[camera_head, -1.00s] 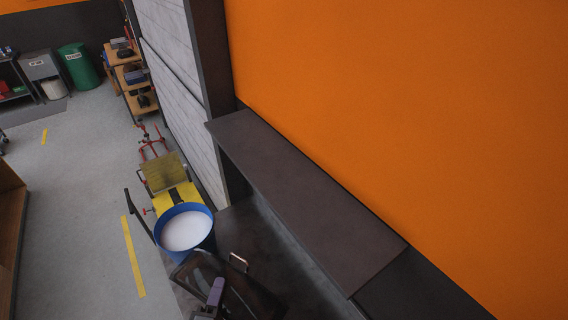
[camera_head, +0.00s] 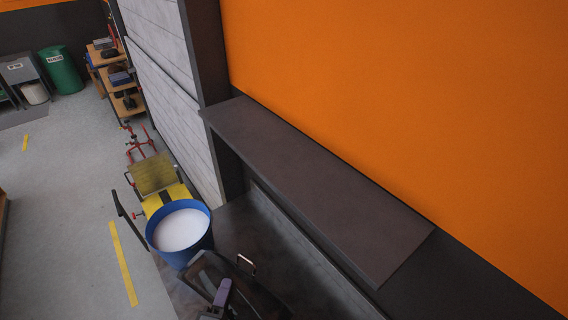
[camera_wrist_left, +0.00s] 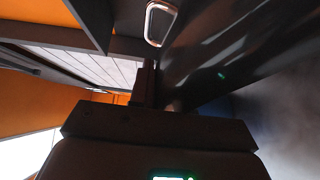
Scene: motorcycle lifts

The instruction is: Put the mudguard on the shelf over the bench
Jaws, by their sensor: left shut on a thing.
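The mudguard (camera_head: 262,294) is a dark, glossy curved piece with a small metal loop, low in the head view. My left gripper (camera_head: 223,292) is shut on it and holds it over the bench (camera_head: 237,228). The mudguard also fills the upper right of the left wrist view (camera_wrist_left: 215,45), with its metal loop in front of the gripper (camera_wrist_left: 146,85). The shelf (camera_head: 320,190) is a long dark board along the orange wall, to the right of and apart from the mudguard. Its visible top is bare. My right gripper is not in view.
A blue bucket (camera_head: 157,236) with a white inside stands close to the left of the mudguard. A yellow piece (camera_head: 165,197) and a red stand (camera_head: 138,145) are beyond it. A grey panelled wall (camera_head: 172,85) rises at the shelf's far end. The floor at left is clear.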

